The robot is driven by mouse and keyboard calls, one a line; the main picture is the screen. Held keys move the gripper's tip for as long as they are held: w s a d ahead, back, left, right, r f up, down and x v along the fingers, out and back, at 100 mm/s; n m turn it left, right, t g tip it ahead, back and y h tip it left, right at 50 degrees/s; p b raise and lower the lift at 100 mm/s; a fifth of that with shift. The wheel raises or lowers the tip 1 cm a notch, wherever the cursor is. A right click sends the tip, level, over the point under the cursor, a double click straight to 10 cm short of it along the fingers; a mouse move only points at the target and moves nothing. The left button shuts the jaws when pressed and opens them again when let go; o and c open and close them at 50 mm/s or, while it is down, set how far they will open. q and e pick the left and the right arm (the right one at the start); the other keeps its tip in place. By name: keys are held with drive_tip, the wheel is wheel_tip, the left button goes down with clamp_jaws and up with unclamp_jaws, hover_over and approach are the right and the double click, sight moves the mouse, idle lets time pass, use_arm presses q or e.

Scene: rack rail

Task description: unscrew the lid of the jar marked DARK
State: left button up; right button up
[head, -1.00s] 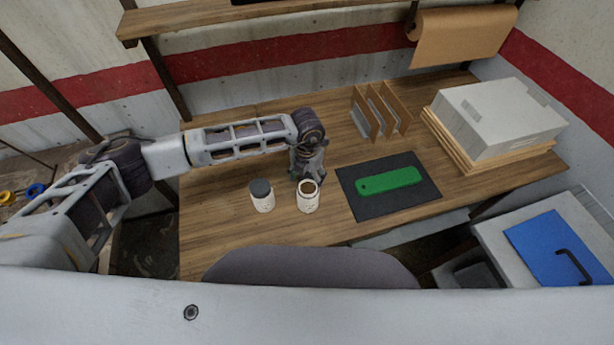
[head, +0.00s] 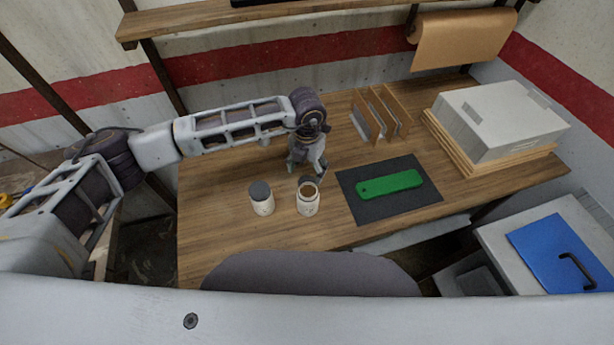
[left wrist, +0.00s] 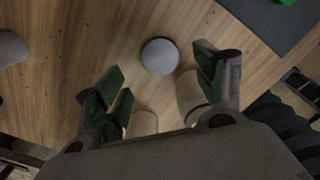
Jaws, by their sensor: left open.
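Two pale jars stand side by side near the front of the wooden table. The left jar (head: 262,203) has a dark grey lid (head: 260,189) on it. My right gripper is out of view.
A dark mat (head: 368,208) with a green bar (head: 390,184) lies right of the jars. An upright sorter (head: 381,113) stands behind it. A grey box (head: 515,118) on boards is at the back right. The table left of the jars is clear.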

use_arm(q)
wheel_tip(320, 180, up, 6)
drive_tip(key=b, duration=0.1)
idle(0.4)
drive_tip(key=shift+s, duration=0.15)
idle(0.6)
